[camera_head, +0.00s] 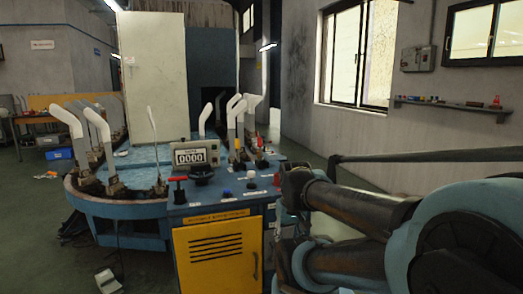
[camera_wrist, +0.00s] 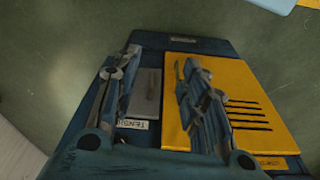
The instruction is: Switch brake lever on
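The blue control panel (camera_head: 222,205) of the machine stands in the middle of the head view. It carries a red-topped lever (camera_head: 179,189), a black knob (camera_head: 202,175), and levers with yellow (camera_head: 237,144) and red (camera_head: 260,141) tips. The labels are too small to read, so I cannot tell which is the brake lever. In the wrist view my gripper (camera_wrist: 156,72) has its two fingers spread wide with nothing between them. Its fingers overlap the machine's yellow door (camera_wrist: 255,100) and a grey plate (camera_wrist: 146,92) in that view. No panel lever is clearly visible there.
White sock forms (camera_head: 98,130) stand around the blue oval track (camera_head: 120,205). A counter display (camera_head: 192,155) reads 0000. A tall white cabinet (camera_head: 152,70) rises behind. My arm fills the lower right. Floor at the left (camera_head: 35,220) is mostly clear.

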